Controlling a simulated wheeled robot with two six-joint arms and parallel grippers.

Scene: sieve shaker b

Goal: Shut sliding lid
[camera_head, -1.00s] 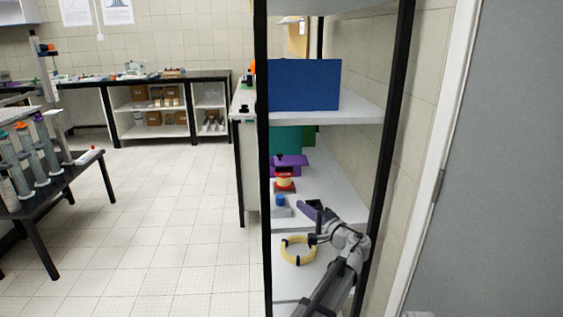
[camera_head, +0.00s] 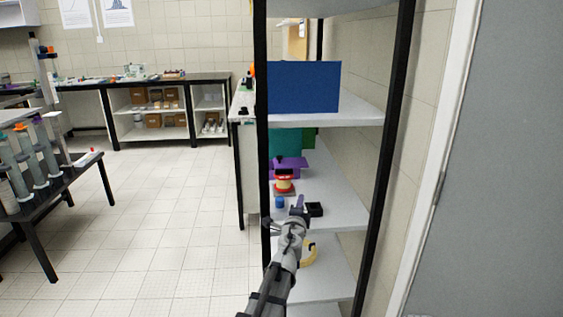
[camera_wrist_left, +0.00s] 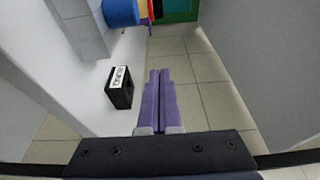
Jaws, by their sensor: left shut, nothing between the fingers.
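I cannot tell for sure which thing carries the sliding lid. A small black box (camera_head: 315,209) sits on the white shelf, just right of my left gripper's fingers. In the left wrist view this black box (camera_wrist_left: 120,90) shows a white marked strip on one face and lies left of the fingers, apart from them. My right gripper is out of view.
A red and yellow item (camera_head: 284,182) and a purple piece (camera_head: 291,166) stand further back on the shelf. A yellow ring (camera_head: 309,254) lies lower, partly behind my arm. Black posts (camera_head: 384,170) bound the shelf.

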